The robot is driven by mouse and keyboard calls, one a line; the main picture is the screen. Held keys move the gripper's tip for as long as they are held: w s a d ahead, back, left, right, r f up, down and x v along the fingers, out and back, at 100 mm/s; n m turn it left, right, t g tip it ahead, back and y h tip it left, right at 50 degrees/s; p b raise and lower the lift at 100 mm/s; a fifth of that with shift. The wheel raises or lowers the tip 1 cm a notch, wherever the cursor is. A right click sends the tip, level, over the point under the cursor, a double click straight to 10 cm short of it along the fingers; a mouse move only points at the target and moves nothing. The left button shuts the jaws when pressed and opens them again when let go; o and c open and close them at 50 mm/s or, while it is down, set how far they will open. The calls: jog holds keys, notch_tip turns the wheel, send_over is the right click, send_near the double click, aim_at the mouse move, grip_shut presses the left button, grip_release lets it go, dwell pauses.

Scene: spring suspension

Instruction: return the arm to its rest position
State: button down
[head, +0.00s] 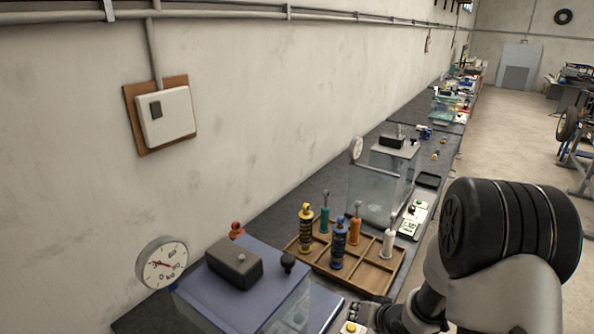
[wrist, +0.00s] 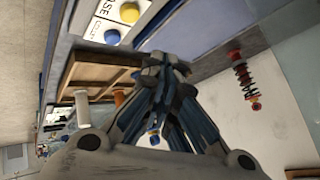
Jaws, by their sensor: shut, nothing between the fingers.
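My gripper (head: 372,314) is low in the head view, over the front edge of the bench, between the blue-topped case and the wooden tray. Part of it is hidden by my arm, which fills the lower right. In the wrist view my gripper (wrist: 165,72) has its fingers together and empty. The blue-topped case (head: 222,300) with a dark block on its lid is to its left. A control panel with a yellow button (head: 351,327) is just below the gripper; the yellow button also shows in the wrist view (wrist: 129,12).
A wooden tray (head: 375,288) holds several upright coloured spring dampers. A red damper (head: 237,230) stands behind the blue-topped case, also in the wrist view (wrist: 244,78). A dial gauge (head: 162,263) is at left. A clear case (head: 372,190) stands farther back. The floor at right is open.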

jog(key=s+d+r+h+b, duration=0.1)
jog(key=s+d+r+h, duration=0.15)
jog(key=r, duration=0.55)
jog(key=s+d+r+h+b, duration=0.1)
jog(key=s+d+r+h, duration=0.1)
jog(key=s+r, duration=0.35)
jog(key=s+a+r+n+g+b, duration=0.1)
jog(key=s+a+r, duration=0.2)
jog(key=s, duration=0.7)
jog(key=s+a+r+n+g+y+b, duration=0.1)
jog(key=s+a+r, duration=0.3)
jog(key=s, duration=0.6)
jog(key=shift+s+a+n+g, duration=0.15)
jog(key=shift+s+n+g, duration=0.2)
jog(key=shift+g, duration=0.35)
